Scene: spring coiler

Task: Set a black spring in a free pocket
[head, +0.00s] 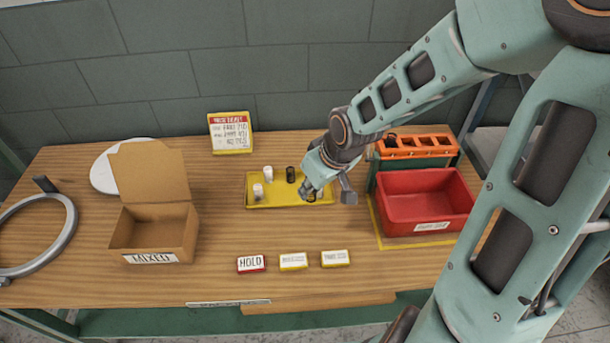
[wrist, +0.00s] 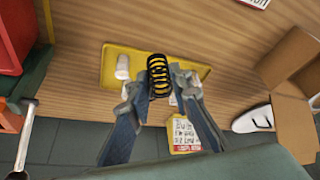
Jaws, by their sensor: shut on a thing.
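My gripper (wrist: 160,88) is shut on a black spring (wrist: 158,75), which stands upright between the fingertips over the yellow tray (wrist: 200,70). In the head view my gripper (head: 312,190) is at the right end of the tray (head: 263,203), and the held spring is largely hidden. Another black spring (head: 290,174) and two white pieces (head: 269,174) (head: 257,190) stand on the tray. A white piece (wrist: 122,66) shows beside the held spring in the wrist view. The orange rack (head: 425,140) has a row of pockets; their contents are hard to make out.
A red bin (head: 425,200) stands in front of the rack. An open cardboard box (head: 160,235) marked MIXED is at left, near a grey ring (head: 72,225). HOLD (head: 251,264) and two other labels lie along the front. A sign (head: 230,132) stands behind the tray.

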